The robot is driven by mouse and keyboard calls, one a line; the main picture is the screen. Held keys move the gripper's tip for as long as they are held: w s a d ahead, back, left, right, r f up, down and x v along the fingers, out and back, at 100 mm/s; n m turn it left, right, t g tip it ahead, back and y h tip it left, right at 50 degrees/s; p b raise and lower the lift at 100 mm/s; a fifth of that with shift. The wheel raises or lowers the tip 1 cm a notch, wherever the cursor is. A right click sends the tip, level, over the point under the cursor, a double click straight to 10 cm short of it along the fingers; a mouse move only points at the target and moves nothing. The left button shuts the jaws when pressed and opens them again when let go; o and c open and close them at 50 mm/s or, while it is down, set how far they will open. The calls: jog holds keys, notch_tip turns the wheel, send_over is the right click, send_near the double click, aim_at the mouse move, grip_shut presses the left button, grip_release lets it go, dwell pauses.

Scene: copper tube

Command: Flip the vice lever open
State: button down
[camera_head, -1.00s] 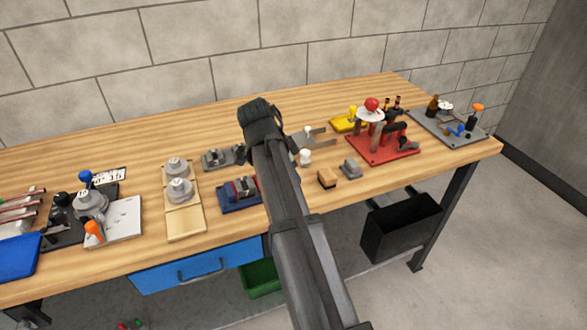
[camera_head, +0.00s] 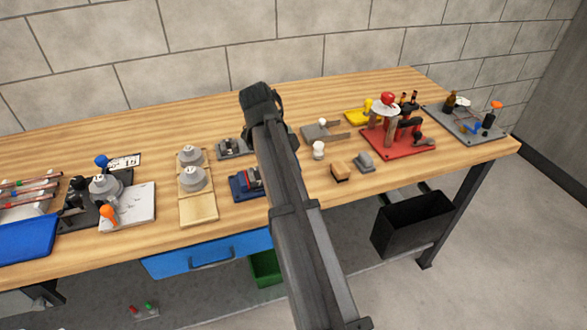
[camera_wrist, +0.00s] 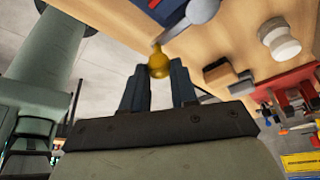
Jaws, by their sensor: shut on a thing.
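The blue vice (camera_head: 243,186) with red and grey parts sits on the bench, its right side hidden by my arm. In the wrist view a corner of the blue vice (camera_wrist: 172,8) shows at the top. A grey lever (camera_wrist: 200,12) shows beside it, and a yellow ball knob (camera_wrist: 159,62) lies below, apparently at the lever's end. My gripper (camera_wrist: 159,70) has its dark fingers on either side of the knob and is shut on it. In the head view my gripper is hidden behind my arm.
Right of my arm are a white knob (camera_head: 318,149), a wooden block (camera_head: 340,172), a grey block (camera_head: 365,161) and a red-based fixture (camera_head: 400,140). Left is a wooden board (camera_head: 198,208) with grey round pieces. Bare wood shows around the bench's front middle.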

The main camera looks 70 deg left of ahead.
dwell(0.4)
jog(key=c, duration=0.9)
grip_release()
jog(key=shift+o, duration=0.2)
jog(key=shift+s+a+r, duration=0.25)
jog(key=shift+r, duration=0.35)
jog(key=s+a, duration=0.2)
jog(key=s, duration=0.1)
jog(key=s+a, duration=0.2)
jog(key=s, duration=0.1)
jog(key=s+a, duration=0.3)
jog(key=shift+s+f, duration=0.1)
jog(key=shift+s, duration=0.2)
